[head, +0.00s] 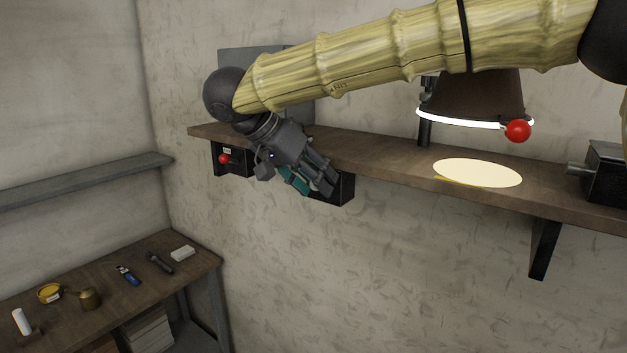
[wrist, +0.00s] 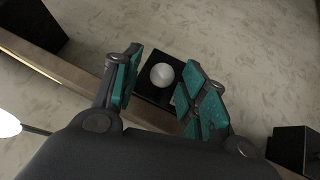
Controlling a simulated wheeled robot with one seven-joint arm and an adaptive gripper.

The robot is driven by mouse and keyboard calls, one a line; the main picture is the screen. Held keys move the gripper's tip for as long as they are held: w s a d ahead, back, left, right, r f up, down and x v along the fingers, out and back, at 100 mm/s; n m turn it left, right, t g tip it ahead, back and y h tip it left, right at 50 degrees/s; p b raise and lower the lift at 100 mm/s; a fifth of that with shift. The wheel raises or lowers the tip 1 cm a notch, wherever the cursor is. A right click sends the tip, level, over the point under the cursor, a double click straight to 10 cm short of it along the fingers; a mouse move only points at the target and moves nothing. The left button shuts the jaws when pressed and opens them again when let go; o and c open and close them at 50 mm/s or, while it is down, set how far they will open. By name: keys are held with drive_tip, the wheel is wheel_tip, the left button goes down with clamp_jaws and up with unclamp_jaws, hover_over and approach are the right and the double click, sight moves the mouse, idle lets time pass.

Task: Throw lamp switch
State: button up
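The lamp (head: 470,95) stands on the shelf at the upper right of the head view. It has a dark shade with a glowing white rim and a red ball, and it is lit. A black switch box (head: 347,189) hangs under the shelf's front edge, partly behind my gripper (head: 322,178). In the wrist view, a pale round knob (wrist: 162,75) shows on this black box, between the teal pads of my gripper (wrist: 160,62). The fingers are open, with a gap on the left of the knob. Whether the right pad touches it I cannot tell. The knob is hidden in the head view.
Another black box with a red knob (head: 224,159) is under the shelf, left of my gripper. The wooden shelf (head: 390,163) runs along the wall, with a bright disc (head: 477,172) under the lamp and a dark bracket (head: 543,250). A workbench (head: 200,262) with small items stands lower left.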

drive_tip(key=shift+a, duration=0.1)
drive_tip(key=v, duration=1.1)
drive_tip(key=shift+s+a+r, duration=0.2)
drive_tip(key=shift+r, duration=0.1)
